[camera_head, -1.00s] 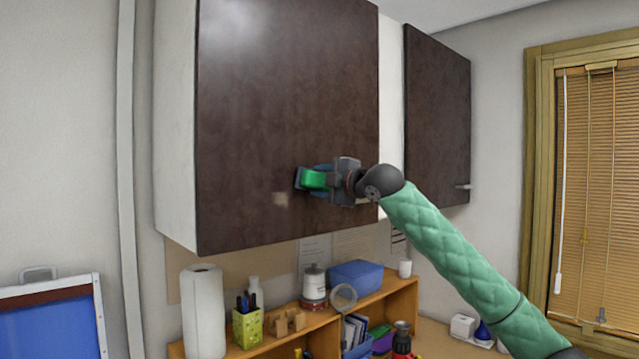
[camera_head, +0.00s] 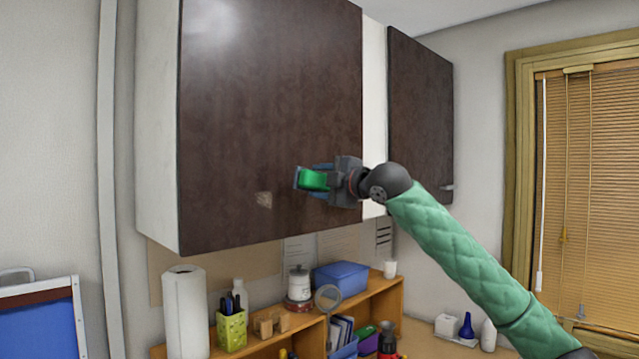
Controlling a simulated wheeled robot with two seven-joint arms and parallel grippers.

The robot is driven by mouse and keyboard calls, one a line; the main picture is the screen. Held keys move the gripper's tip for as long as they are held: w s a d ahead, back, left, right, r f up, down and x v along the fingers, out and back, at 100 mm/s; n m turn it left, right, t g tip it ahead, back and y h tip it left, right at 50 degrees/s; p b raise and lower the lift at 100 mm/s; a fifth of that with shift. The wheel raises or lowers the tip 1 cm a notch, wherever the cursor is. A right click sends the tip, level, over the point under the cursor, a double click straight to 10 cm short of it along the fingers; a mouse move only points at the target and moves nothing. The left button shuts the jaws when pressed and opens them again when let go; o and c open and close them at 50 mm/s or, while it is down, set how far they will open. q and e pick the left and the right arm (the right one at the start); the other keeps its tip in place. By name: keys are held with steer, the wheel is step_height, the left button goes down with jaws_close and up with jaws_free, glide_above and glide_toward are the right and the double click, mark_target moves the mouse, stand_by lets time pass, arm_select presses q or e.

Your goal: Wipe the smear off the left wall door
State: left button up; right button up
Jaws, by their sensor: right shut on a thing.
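The left wall door (camera_head: 270,100) is a dark brown cabinet panel in the upper middle. A small pale smear (camera_head: 264,199) shows on its lower part. My right gripper (camera_head: 318,181) is in front of the door's lower right part and is shut on a green sponge or pad (camera_head: 312,179), which has a dark blue-grey face on its left side. The sponge is to the right of the smear and a little higher. I cannot tell whether it touches the door. My left gripper is not in view.
A second dark door (camera_head: 420,115) is to the right. Below is a wooden shelf (camera_head: 385,296) with a paper towel roll (camera_head: 186,310), a green pen holder (camera_head: 231,330), a white jar (camera_head: 299,285) and a blue box (camera_head: 341,278). A window blind (camera_head: 585,190) is at the right.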

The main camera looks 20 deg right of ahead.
steer(key=shift+b+v, duration=0.3)
steer(key=shift+v, duration=1.3)
